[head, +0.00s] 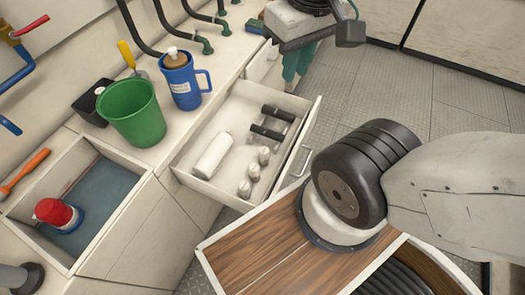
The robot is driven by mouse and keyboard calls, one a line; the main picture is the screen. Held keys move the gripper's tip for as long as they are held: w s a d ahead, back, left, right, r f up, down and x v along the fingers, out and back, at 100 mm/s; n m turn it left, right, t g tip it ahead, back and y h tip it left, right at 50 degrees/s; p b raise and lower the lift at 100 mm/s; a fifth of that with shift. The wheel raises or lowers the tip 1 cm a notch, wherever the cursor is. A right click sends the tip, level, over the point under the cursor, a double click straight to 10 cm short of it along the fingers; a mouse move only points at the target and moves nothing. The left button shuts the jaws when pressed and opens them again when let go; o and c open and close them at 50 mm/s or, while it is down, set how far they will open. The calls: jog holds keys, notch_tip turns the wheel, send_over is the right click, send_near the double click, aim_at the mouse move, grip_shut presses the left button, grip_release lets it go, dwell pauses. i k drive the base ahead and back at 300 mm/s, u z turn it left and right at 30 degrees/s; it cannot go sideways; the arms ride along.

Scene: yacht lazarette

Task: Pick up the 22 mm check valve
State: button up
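I cannot tell for certain which item is the 22 mm check valve. An open white drawer (190,182) holds two dark cylindrical fittings (266,132), several small pale rounded fittings (254,172) and a white bottle (213,156). The markings and sizes of the fittings are too small to read. My gripper (297,76) shows at the top, beyond the drawer's far end, with teal fingers pointing down. It is apart from the drawer's contents. Its fingertips are too small and partly hidden, so its opening is unclear.
A green bucket (131,115), a blue jug (181,84) and a black box (91,99) stand on the counter left of the drawer. An open bin (105,178) holds a red-topped container (58,214). A wooden-topped unit (262,248) lies in front. Bare floor (375,92) is at right.

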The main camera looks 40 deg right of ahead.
aim_at(255, 173)
jog(key=u, duration=0.05)
jog(key=k, duration=0.5)
jog(key=z, duration=2.15)
jog(key=i, duration=1.75)
jog(key=u, duration=3.15)
